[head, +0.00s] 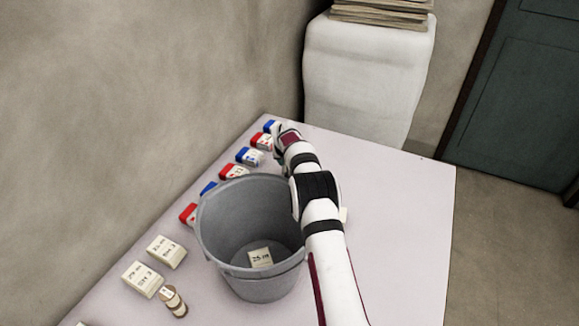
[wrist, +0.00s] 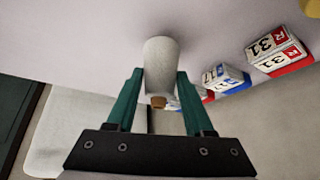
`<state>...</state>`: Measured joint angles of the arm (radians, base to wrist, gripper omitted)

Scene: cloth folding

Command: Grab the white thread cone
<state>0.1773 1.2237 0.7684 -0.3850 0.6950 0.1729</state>
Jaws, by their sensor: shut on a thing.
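The white thread cone (wrist: 161,62) is a pale cylinder-like shape with a brown end, seen in the wrist view. It sits between the two green fingers of my gripper (wrist: 160,88), which are shut on it. In the head view my gripper (head: 277,137) is at the far end of the table, beside the row of small boxes. The cone cannot be made out there, as my arm and hand cover that spot.
A grey bucket (head: 222,228) with a small cream box (head: 260,258) inside stands left of my arm. Red and blue boxes (head: 232,173) line the table's left edge. Cream boxes (head: 142,279) and a spool (head: 174,301) lie nearer. The table (head: 400,215) is clear on the right.

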